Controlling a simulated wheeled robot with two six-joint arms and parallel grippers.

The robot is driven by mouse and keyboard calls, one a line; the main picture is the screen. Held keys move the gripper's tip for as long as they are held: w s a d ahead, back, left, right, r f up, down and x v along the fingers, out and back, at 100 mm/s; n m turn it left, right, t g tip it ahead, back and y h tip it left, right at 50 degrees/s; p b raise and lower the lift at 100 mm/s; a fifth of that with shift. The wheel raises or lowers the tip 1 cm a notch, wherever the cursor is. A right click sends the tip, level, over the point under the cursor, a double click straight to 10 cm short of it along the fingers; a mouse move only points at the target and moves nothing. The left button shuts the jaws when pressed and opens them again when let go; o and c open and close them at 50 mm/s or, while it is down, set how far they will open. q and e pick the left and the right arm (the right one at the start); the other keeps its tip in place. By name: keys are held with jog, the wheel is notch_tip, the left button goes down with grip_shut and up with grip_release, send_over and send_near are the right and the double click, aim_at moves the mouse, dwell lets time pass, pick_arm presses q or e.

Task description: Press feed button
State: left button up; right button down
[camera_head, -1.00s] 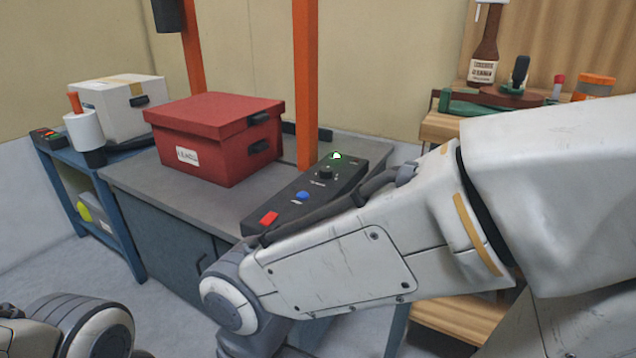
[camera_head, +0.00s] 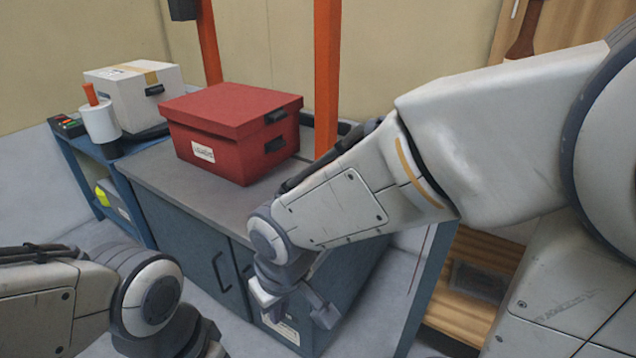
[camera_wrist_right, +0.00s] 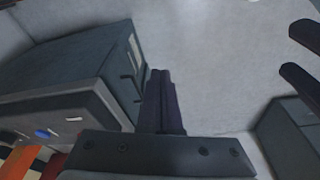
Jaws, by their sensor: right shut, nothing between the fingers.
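The control panel is hidden behind my right arm in the head view. In the right wrist view a blue button (camera_wrist_right: 43,134) shows at the lower left, on the bench side; its label is too small to read, so I cannot tell whether it is the feed button. My right gripper (camera_head: 296,308) hangs in front of the bench, below its top and apart from the button. In the wrist view its fingers (camera_wrist_right: 160,98) are together and empty. My left gripper's fingers (camera_wrist_right: 302,60) seem to show at the right edge of the wrist view, spread apart with nothing between them.
The grey bench (camera_head: 160,178) carries a red lidded box (camera_head: 235,145), with an orange post (camera_head: 327,75) behind. A blue side table (camera_head: 85,160) at the left holds a white box (camera_head: 130,98) and a white roll (camera_head: 99,122). A wooden shelf (camera_head: 470,270) stands at the right.

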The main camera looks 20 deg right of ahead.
pick_arm(q)
notch_tip(320, 180, up, 23)
jog(key=p, duration=2)
jog(key=shift+r+p, duration=0.2)
jog(key=shift+p, duration=0.1)
pick_arm(e)
jog(key=w+d+r+m+t, duration=0.2)
jog(key=w+d+r+m, duration=0.1)
jog(key=w, duration=0.5)
jog(key=w+d+r+m+t+y, duration=0.1)
jog(key=w+d+r+m, duration=0.3)
jog(key=w+d, duration=0.4)
jog(key=w+d+r+m+t, duration=0.3)
jog(key=w+d+r, duration=0.2)
jog(key=w, duration=0.4)
jog(key=shift+w+d+m+t, duration=0.3)
jog(key=shift+w+d+t, duration=0.1)
jog(key=shift+d, duration=0.15)
notch_tip(320, 180, down, 8)
jog(key=b, duration=0.8)
jog(key=shift+r, duration=0.15)
jog(key=shift+f+b, duration=0.45)
jog(key=shift+b, duration=0.05)
pick_arm(q)
notch_tip(320, 180, down, 9)
pick_arm(e)
jog(key=shift+f, duration=0.2)
